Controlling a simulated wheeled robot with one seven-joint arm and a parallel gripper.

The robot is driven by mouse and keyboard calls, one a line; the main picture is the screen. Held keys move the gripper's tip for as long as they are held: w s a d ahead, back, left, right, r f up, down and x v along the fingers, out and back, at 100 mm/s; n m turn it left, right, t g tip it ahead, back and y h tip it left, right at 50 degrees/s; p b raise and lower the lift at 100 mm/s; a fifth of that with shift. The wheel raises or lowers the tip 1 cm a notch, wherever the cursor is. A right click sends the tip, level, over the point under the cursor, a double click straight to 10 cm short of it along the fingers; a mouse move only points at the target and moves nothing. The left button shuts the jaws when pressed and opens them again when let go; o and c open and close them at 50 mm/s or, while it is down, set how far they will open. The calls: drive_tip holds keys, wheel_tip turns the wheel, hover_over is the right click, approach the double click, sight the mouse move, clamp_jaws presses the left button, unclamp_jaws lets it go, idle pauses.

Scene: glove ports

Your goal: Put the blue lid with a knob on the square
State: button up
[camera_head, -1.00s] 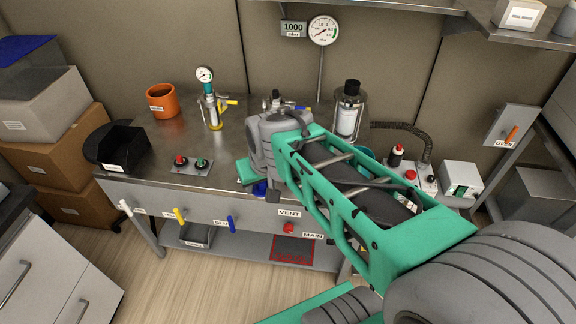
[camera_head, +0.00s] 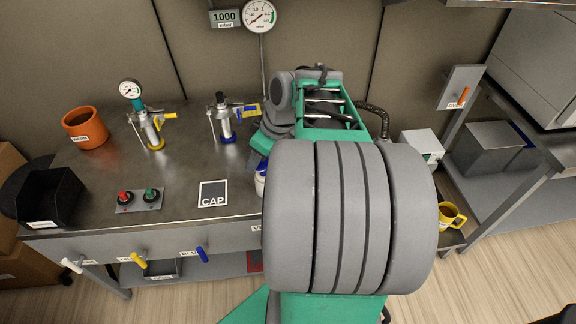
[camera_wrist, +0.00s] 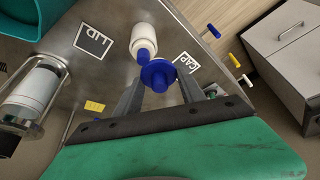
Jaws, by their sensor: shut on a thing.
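In the wrist view my gripper (camera_wrist: 160,82) is shut on a blue round lid (camera_wrist: 157,72) with a knob, held between the fingertips. A white bottle (camera_wrist: 143,32) with blue at its near end shows just beyond the lid; I cannot tell whether they touch. A dark square marked LID (camera_wrist: 92,41) lies on the bench left of the bottle. Another square, marked CAP (camera_wrist: 186,63), lies to the right of the lid. The CAP square also shows bare in the head view (camera_head: 213,193). There my own arm hides my gripper and the LID square.
In the head view, several things stand on the metal bench (camera_head: 180,170): an orange pot (camera_head: 85,128), a yellow-handled fitting (camera_head: 150,130), a blue-based fitting (camera_head: 224,120), a red and green button box (camera_head: 139,200) and a black bin (camera_head: 50,198). A yellow mug (camera_head: 450,216) is at the right.

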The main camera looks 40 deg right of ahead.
drive_tip(key=s+d+f+n+y+b, duration=0.1)
drive_tip(key=s+d+f+n, duration=0.15)
drive_tip(key=s+d, duration=0.55)
drive_tip(key=shift+g, duration=0.3)
drive_tip(key=w+d+f, duration=0.2)
drive_tip(key=w+f, duration=0.1)
drive_tip(key=w, duration=0.1)
drive_tip(key=w+d+f, duration=0.2)
drive_tip(key=w+f, duration=0.1)
drive_tip(key=w, duration=0.2)
drive_tip(key=w+d+f+p, duration=0.1)
drive_tip(key=w+d+f, duration=0.1)
drive_tip(key=w+f, duration=0.1)
drive_tip(key=shift+w+d, duration=0.4)
drive_tip(key=shift+w, duration=0.3)
wheel_tip(320, 180, down, 3)
drive_tip(key=shift+r, duration=0.15)
drive_tip(key=shift+f, duration=0.25)
drive_tip(key=o, duration=1.3)
drive_tip(key=shift+r, duration=0.1)
